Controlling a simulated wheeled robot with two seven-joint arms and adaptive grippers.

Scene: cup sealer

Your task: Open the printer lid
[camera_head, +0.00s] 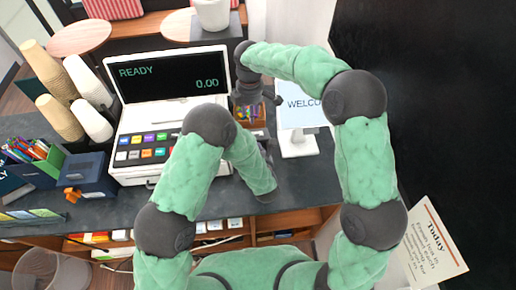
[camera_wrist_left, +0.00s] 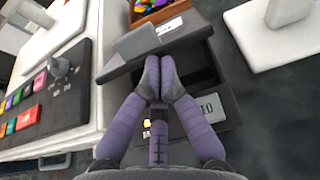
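The dark printer (camera_wrist_left: 224,98) is in the middle of the left wrist view, beside the white cash register. A dark flat piece that looks like its lid (camera_wrist_left: 188,30) stands apart from the body, with a dark gap beneath. My left gripper (camera_wrist_left: 160,66) has its fingertips close together at that piece's edge, over the gap; I see nothing held between them. In the head view my left arm hides the printer, and the left fingertips are hidden. My right gripper (camera_head: 256,97) is behind, right of the register screen; its finger opening is unclear.
The cash register (camera_head: 160,85) stands left of my arms. A welcome sign (camera_head: 298,115) stands to the right, its base close to the printer. Stacked cups (camera_head: 55,85) and a marker box (camera_head: 35,160) are at the left. A bin of colourful items (camera_wrist_left: 155,10) lies behind the printer.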

